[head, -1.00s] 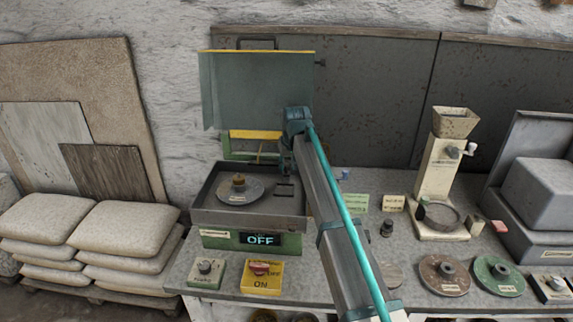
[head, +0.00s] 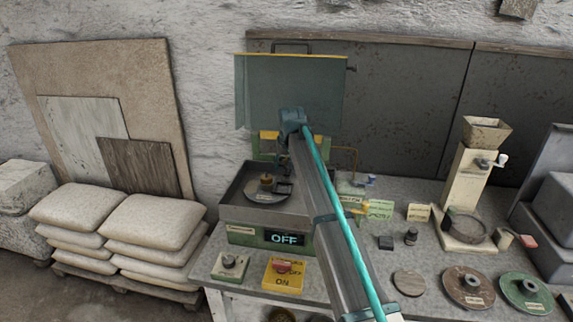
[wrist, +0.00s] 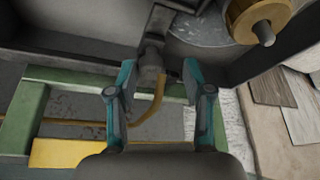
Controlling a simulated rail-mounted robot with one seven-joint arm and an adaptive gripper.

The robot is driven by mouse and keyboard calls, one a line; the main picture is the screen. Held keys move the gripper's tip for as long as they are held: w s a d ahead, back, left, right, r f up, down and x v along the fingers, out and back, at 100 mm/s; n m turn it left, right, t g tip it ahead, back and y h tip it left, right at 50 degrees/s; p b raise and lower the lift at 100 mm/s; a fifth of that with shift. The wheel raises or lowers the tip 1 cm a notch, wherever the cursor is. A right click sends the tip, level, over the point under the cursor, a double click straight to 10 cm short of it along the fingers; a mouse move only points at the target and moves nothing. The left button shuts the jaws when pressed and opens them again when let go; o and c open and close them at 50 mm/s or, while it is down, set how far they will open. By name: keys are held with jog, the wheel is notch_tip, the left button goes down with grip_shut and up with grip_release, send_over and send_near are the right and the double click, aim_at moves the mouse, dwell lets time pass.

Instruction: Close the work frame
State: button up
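The raised work frame (head: 290,92) is a grey-green panel with a yellow top edge, standing upright behind the grinding machine. The machine's open grey tray (head: 232,197) holds a round grinding disc (head: 282,197) with a brass knob, and its display (head: 284,239) reads OFF. In the head view my arm's end is in front of the panel's lower part, and my fingers cannot be made out. In the wrist view my gripper (wrist: 158,75) is open, its two teal fingers apart. A grey hose fitting (wrist: 152,68) with a yellow hose shows between and beyond them; contact cannot be told.
A green support (wrist: 30,105) and yellow plate (wrist: 70,153) lie near my fingers. A yellow ON switch box (head: 284,274) and grey knob box (head: 230,266) stand in front. A hopper device (head: 470,185) and loose discs are right; stacked sacks (head: 160,220) are left.

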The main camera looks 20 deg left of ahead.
aim_at(289, 183)
jog(key=shift+d, duration=0.15)
jog(key=shift+r, duration=0.1)
jog(key=shift+s+d+r, duration=0.1)
jog(key=shift+r, duration=0.15)
jog(key=v, duration=1.1)
jog(key=shift+r, duration=0.1)
